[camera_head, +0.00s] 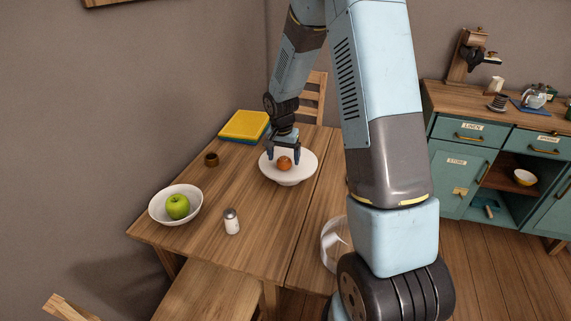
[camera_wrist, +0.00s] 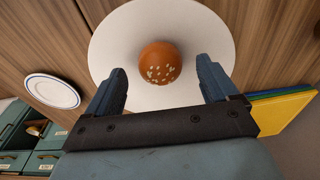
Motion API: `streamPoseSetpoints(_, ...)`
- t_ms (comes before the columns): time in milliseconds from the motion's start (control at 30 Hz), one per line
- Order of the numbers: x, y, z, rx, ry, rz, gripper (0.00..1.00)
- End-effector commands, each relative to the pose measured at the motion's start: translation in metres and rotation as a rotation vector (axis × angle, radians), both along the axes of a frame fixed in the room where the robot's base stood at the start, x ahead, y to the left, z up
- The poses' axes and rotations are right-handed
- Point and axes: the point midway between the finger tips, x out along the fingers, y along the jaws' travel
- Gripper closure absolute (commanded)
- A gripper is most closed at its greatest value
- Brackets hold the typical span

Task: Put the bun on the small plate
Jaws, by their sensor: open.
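The bun (camera_wrist: 160,62), round and orange-brown with pale seeds on top, sits in the middle of a white raised stand (camera_wrist: 112,50). In the head view the bun (camera_head: 284,164) and the stand (camera_head: 306,166) are on the wooden table. My gripper (camera_head: 284,154) is open just over the bun. In the wrist view my gripper (camera_wrist: 161,78) has one finger to each side of the bun, with gaps; contact is not visible. The small plate (camera_wrist: 52,91), white with a blue rim, lies empty left of the stand in the wrist view. My arm likely hides it in the head view.
On the table (camera_head: 200,225) are a bowl (camera_head: 158,213) with a green apple (camera_head: 177,207), a shaker (camera_head: 232,222), a brown cup (camera_head: 211,159) and a yellow-topped stack (camera_head: 244,125). A clear, rounded thing (camera_head: 332,240) shows beside my arm. A green cabinet (camera_head: 455,165) stands right.

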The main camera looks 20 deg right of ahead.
Motion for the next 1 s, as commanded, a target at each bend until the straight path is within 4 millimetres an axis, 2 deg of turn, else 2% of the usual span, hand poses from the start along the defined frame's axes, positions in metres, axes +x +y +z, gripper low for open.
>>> streamPoseSetpoints(133, 0.0013, -0.0013, -0.0149, 0.001, 0.001, -0.001, 0.13)
streamPoseSetpoints(367, 0.0016, -0.0018, -0.0159, 0.0, 0.0, -0.001, 0.13)
streamPoseSetpoints(1000, 0.0016, -0.0022, -0.0156, 0.0, 0.0, -0.002, 0.74)
